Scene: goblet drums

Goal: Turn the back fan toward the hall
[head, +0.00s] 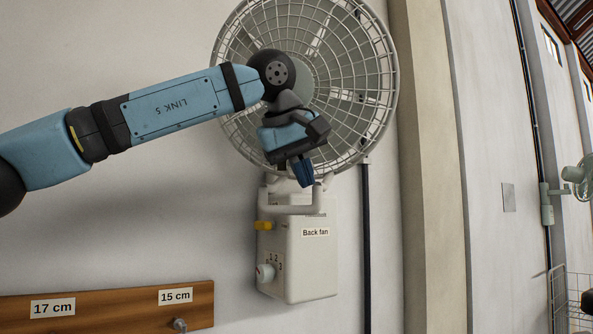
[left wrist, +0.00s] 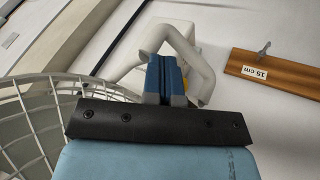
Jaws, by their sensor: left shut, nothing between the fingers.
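The back fan is mounted on the wall, with a round grey-white wire cage (head: 362,110) above a pale control box (head: 312,262) labelled "Back fan". The box has a yellow tab (head: 264,226) and a numbered knob (head: 264,272) on its left side. My left gripper (head: 304,174) is in front of the cage's lower part, pointing down near the fan's bracket (head: 290,202). In the left wrist view its blue fingers (left wrist: 165,78) are together and empty, by the bracket's pale loop (left wrist: 203,80). I cannot tell whether they touch it. My right gripper is not in view.
A wooden rail (head: 110,308) with "17 cm" and "15 cm" labels and a metal peg (head: 180,324) is on the wall at lower left. A wall corner (head: 420,180) stands right of the fan. Another fan (head: 580,178) and a wire basket (head: 568,300) are at far right.

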